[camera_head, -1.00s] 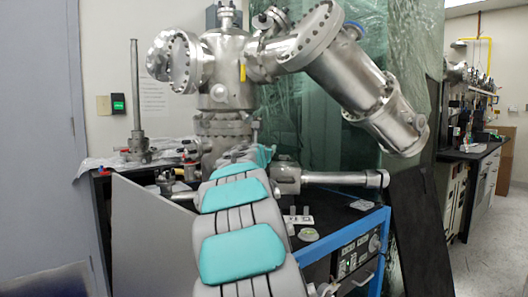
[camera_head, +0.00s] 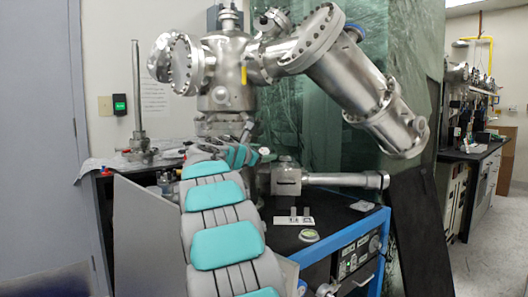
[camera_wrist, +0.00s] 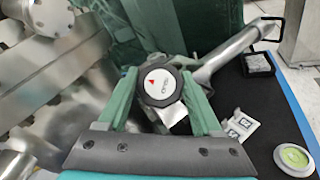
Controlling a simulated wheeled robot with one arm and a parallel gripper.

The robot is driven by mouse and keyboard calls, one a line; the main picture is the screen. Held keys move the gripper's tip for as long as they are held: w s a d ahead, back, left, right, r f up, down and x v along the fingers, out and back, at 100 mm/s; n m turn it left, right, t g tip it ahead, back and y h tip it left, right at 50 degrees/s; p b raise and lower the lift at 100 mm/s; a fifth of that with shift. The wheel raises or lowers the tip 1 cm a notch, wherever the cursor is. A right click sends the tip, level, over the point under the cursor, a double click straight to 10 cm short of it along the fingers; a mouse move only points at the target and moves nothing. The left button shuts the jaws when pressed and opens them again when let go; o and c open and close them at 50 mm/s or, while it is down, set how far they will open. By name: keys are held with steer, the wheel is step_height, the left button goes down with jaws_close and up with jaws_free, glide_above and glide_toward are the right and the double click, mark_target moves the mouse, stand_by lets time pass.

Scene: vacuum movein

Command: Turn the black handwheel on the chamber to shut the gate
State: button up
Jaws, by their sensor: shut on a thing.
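The black handwheel (camera_wrist: 162,101) shows in the wrist view as a round black rim with a white face and a red arrow mark. My gripper (camera_wrist: 160,84) has its two green fingers on either side of the wheel and is shut on it. In the head view, the metal chamber (camera_head: 228,92) stands at the back centre. My arm reaches up to the chamber's lower part, and I cannot make out the wheel there. A silver tube with a block-shaped body (camera_head: 287,180) extends right from below the chamber; the tube also shows in the wrist view (camera_wrist: 235,50).
A black-topped bench with a blue frame (camera_head: 345,236) bears the chamber. White pieces (camera_head: 294,220) and a round green-faced disc (camera_head: 309,236) lie on it. A grey panel (camera_head: 150,230) stands at the left, and a dark board (camera_head: 418,230) leans at the right.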

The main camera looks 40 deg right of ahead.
steer(key=shift+w+f+m+g+y, duration=0.15)
steer(key=shift+m+g, duration=0.4)
steer(key=shift+m, duration=0.15)
steer(key=shift+w+f+m+g+y, duration=0.1)
steer(key=shift+w+m+g+y, duration=0.05)
steer(key=shift+m+g, duration=0.5)
steer(key=shift+r+m+g, duration=0.2)
steer(key=shift+m+g, duration=0.1)
steer(key=shift+m, duration=0.65)
steer(key=shift+m+g+y, duration=0.3)
steer(key=o, duration=1.4)
steer(key=shift+s+f, duration=0.1)
steer(key=shift+c, duration=0.2)
steer(key=v, duration=0.7)
steer(key=shift+a, duration=0.35)
